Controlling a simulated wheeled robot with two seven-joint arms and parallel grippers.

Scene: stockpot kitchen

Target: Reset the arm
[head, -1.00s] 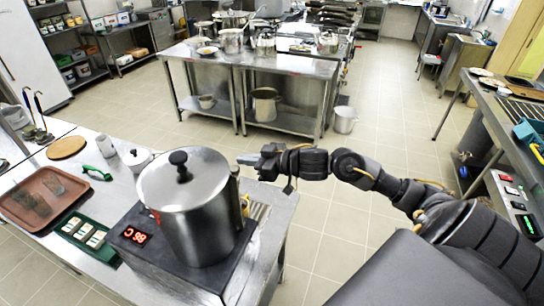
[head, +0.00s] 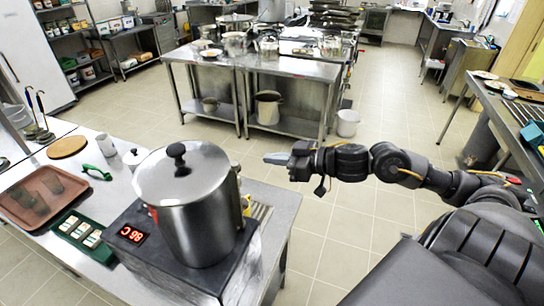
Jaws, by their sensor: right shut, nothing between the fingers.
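My right arm comes in from the right, and its gripper (head: 277,159) points left, past the right edge of the steel table. The gripper is shut and empty, held in the air to the right of the stockpot (head: 195,225). The stockpot stands with its lid on and a black knob on top, on a dark heater (head: 160,262) with a red display. The gripper is apart from the pot. My left gripper is not in view.
On the near steel table (head: 272,215) are a brown tray (head: 20,218), a green tray with labelled blocks (head: 55,226), a green-handled item (head: 97,172), a white lidded pot and a round wooden board (head: 67,147). Another steel table (head: 290,65) stands behind. Tiled floor is open between them.

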